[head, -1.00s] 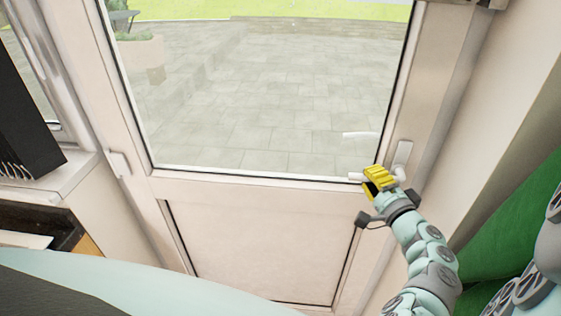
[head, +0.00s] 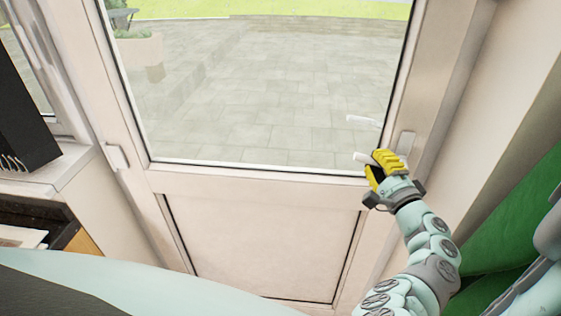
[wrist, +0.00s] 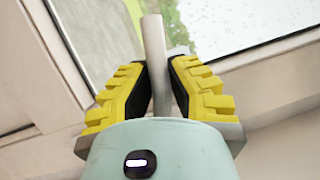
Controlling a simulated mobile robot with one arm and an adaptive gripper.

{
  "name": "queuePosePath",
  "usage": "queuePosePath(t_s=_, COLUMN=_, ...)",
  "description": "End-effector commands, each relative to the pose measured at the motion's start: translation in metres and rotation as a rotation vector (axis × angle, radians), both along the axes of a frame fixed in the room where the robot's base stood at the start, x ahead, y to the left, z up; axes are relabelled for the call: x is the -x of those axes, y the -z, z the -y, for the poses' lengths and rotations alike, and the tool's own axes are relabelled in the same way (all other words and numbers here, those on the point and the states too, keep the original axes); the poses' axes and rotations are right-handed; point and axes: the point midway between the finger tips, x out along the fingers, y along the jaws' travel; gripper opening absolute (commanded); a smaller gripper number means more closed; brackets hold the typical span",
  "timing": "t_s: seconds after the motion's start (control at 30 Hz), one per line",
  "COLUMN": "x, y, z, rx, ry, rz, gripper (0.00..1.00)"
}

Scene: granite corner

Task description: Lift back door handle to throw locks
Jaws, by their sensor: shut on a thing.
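The white back door (head: 250,188) stands upright in front of me, with a large glass pane. Its pale lever handle (head: 361,157) is on the right stile, beside a handle plate (head: 405,143). The lever's free end shows to the left of my yellow-fingered gripper (head: 380,165). My gripper is shut on the lever. In the wrist view, the handle (wrist: 154,58) runs between the two yellow fingers (wrist: 160,90). The fingers hide part of the lever in the head view. A second, outside handle (head: 364,121) shows through the glass.
A dark box-like object (head: 22,125) stands on the ledge at the left. A green surface (head: 505,225) is close to my arm on the right. A paved patio (head: 270,90) lies beyond the glass.

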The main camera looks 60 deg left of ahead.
Motion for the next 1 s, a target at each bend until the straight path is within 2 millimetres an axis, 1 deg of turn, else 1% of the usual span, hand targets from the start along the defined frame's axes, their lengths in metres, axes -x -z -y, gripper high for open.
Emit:
queuePosePath(t_s=0.03, x=-0.004, y=-0.003, z=0.003, rx=-0.029, ry=0.011, rz=-0.030, gripper=0.00)
queuePosePath(t_s=0.2, x=-0.006, y=-0.011, z=0.005, rx=-0.111, ry=0.009, rz=-0.126, gripper=0.00)
queuePosePath(t_s=0.5, x=-0.011, y=-0.022, z=0.009, rx=-0.210, ry=0.010, rz=-0.241, gripper=0.00)
queuePosePath(t_s=1.0, x=-0.013, y=-0.024, z=0.010, rx=-0.242, ry=0.010, rz=-0.279, gripper=0.00)
